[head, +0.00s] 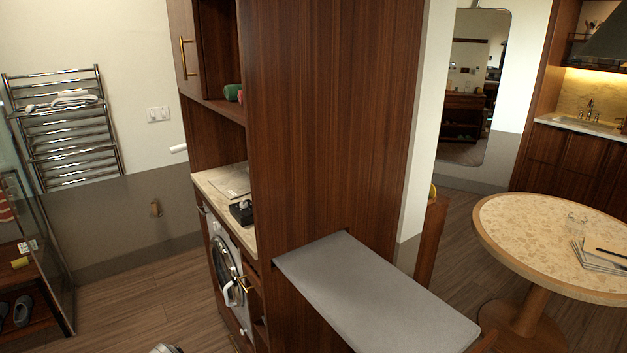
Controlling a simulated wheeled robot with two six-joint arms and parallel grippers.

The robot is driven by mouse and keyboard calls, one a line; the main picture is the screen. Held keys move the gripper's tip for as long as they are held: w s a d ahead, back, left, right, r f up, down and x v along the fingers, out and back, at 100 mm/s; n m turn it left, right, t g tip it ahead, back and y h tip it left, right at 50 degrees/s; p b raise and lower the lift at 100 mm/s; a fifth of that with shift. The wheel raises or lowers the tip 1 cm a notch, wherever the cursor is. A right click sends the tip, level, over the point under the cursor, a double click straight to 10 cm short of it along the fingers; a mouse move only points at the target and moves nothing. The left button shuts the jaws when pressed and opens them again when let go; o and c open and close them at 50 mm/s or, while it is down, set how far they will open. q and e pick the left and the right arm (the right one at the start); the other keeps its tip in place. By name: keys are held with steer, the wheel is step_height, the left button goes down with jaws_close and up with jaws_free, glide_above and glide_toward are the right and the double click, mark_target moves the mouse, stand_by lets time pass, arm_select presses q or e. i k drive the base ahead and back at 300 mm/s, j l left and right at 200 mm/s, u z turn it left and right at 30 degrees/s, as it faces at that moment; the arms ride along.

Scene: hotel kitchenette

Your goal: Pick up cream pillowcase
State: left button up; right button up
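I cannot make out a cream pillowcase for certain in the head view. Folded whitish cloth (75,98) lies on the wall-mounted towel rack at the far left, but I cannot tell what it is. A flat pale item (231,181) lies on the counter above the washing machine, too small to identify.
A tall wooden cabinet panel (330,120) stands in the centre, with a grey-topped ledge (375,295) before it. The washing machine (228,275) is left of it. A round table (530,225) stands at right. Floor (135,305) at lower left is mostly clear.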

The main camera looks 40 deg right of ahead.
mark_target(234, 185)
steer(key=i+j+z, duration=0.15)
steer(key=z, duration=0.2)
steer(key=i+j+z, duration=0.1)
steer(key=j+z, duration=0.5)
steer(key=z, duration=0.15)
steer(key=i+j+z, duration=0.1)
steer(key=z, duration=0.35)
steer(key=j+z, duration=0.15)
steer(key=z, duration=0.35)
steer(key=i+j+z, duration=0.1)
steer(key=z, duration=0.35)
steer(key=j+z, duration=0.2)
steer(key=j, duration=0.3)
steer(key=j+z, duration=0.2)
steer(key=j, duration=0.25)
steer(key=k+j+z, duration=0.2)
steer(key=j, duration=0.25)
steer(key=j+z, duration=0.2)
steer(key=j, duration=0.3)
steer(key=k+j+z, duration=0.2)
steer(key=j, duration=0.25)
steer(key=k+j, duration=0.1)
steer(key=j, duration=0.3)
steer(key=k+j, duration=0.15)
steer(key=j, duration=0.25)
steer(key=k+j, duration=0.1)
steer(key=j, duration=0.35)
steer(key=k+j, duration=0.1)
steer(key=j, duration=0.3)
